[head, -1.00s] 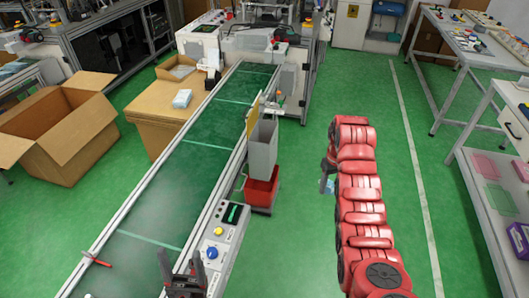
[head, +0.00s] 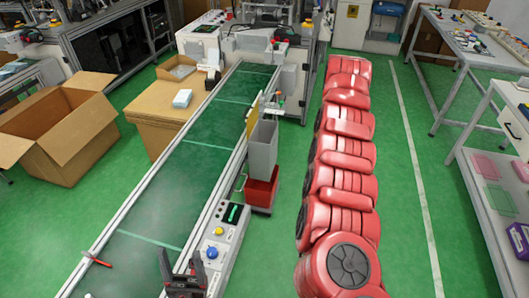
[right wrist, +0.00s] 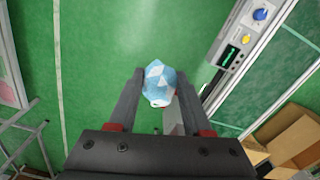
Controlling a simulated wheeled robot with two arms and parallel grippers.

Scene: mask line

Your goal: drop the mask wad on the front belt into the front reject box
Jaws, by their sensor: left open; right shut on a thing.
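The mask wad (right wrist: 160,82) is a crumpled light blue and white lump. My right gripper (right wrist: 161,76) is shut on it, with a finger on each side, and green floor shows beyond. In the head view the right gripper and wad are hidden behind my red right arm. A red box (head: 261,188) stands on the floor beside the front belt (head: 150,215), with a tall grey bin (head: 263,148) just behind it; I cannot tell which is the reject box. My left gripper (head: 181,268) is open and empty over the belt's near end.
A control panel (head: 218,236) with a blue knob sits on the belt's right edge. Cartons stand left of the belt. Green floor is clear right of my right arm, up to the tables (head: 470,45).

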